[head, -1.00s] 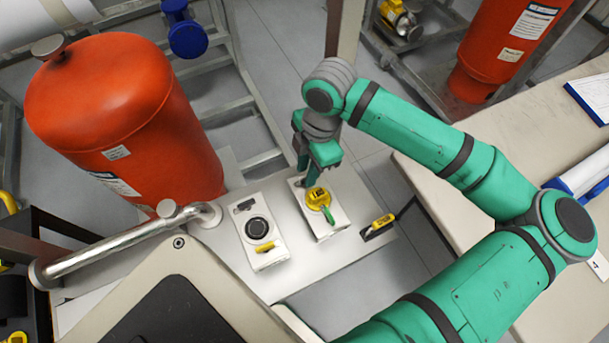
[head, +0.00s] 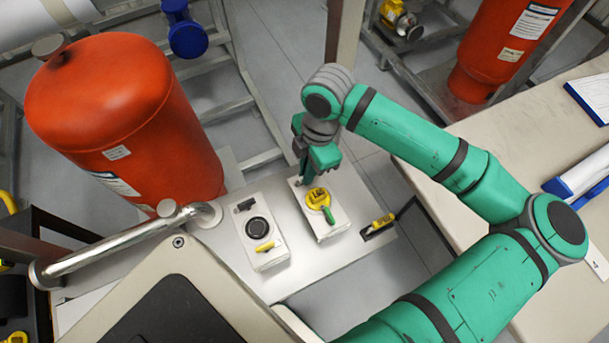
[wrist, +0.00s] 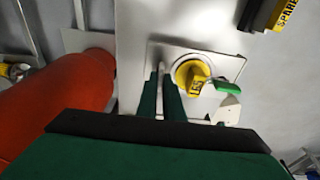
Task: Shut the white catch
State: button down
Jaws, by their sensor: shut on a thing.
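The right white plate (head: 333,228) on the bench carries a yellow knob (head: 318,197) and a green catch (head: 328,215). My gripper (head: 306,180) is down at the plate's far left corner, beside the knob. In the wrist view my two green fingers (wrist: 160,90) stand close together left of the yellow knob (wrist: 190,75). A narrow pale piece, which looks like the white catch (wrist: 160,74), shows between them, and they are shut on it. Its far end and exact angle are hard to tell. The green catch (wrist: 228,86) is right of the knob.
A second plate (head: 272,262) with a black knob (head: 257,228) and a yellow catch (head: 264,247) lies to the left. A black and yellow part (head: 378,226) is at the right. A large red tank (head: 130,130) stands left of the bench.

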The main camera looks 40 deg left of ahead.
jog(key=shift+n, duration=1.7)
jog(key=shift+w+d, duration=0.1)
jog(key=shift+w, duration=0.05)
jog(key=shift+w+n+h, duration=0.1)
jog(key=shift+n+h, duration=0.4)
jog(key=shift+n, duration=1.2)
